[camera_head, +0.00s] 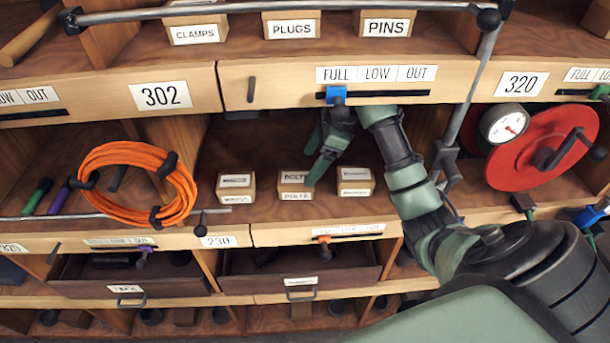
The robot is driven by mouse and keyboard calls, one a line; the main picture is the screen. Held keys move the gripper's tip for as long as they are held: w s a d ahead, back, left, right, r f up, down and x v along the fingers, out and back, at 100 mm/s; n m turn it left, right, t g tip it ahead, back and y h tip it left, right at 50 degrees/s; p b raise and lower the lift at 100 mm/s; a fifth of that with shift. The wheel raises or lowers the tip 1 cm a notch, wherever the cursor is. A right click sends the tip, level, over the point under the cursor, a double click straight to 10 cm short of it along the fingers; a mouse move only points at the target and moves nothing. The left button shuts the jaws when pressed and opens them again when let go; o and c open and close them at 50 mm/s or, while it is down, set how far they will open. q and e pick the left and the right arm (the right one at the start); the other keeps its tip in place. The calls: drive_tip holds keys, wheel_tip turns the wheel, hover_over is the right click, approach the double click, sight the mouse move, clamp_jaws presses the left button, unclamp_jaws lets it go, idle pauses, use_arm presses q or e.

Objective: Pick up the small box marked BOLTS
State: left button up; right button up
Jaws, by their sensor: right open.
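The small box marked BOLTS (295,187) is a light brown carton with white labels. It stands upright in the open bay of the shelf, the middle one of a row of three small boxes. My right gripper (312,162) is open and comes down from above and behind the row. Its lower finger points at the box's upper right edge; I cannot tell whether it touches. Nothing is between the fingers. My left gripper does not show.
Similar boxes stand close on the left (236,188) and right (355,181); my right forearm passes near the right one. A shelf board with a blue slider (336,95) hangs above. An orange cable coil (135,184) and a red reel (540,150) flank the bay.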

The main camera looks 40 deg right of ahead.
sight(300, 178)
drive_tip(key=shift+s+a+f, duration=0.1)
drive_tip(key=shift+s+f, duration=0.1)
drive_tip(key=shift+f, duration=0.15)
drive_tip(key=shift+x, duration=1.1)
drive_tip(key=shift+w+a+f+p, duration=0.2)
drive_tip(key=shift+w+a+p, duration=0.05)
drive_tip(key=shift+p, duration=0.1)
drive_tip(key=p+x, duration=0.1)
drive_tip(key=x, duration=0.2)
drive_tip(key=shift+w+a+f, duration=0.1)
drive_tip(key=shift+a+f, duration=0.1)
drive_tip(key=shift+w+a+f, duration=0.1)
drive_tip(key=shift+w+f, duration=0.1)
drive_tip(key=shift+f, duration=0.25)
drive_tip(key=c, duration=1.6)
drive_tip(key=shift+r, duration=0.1)
clamp_jaws()
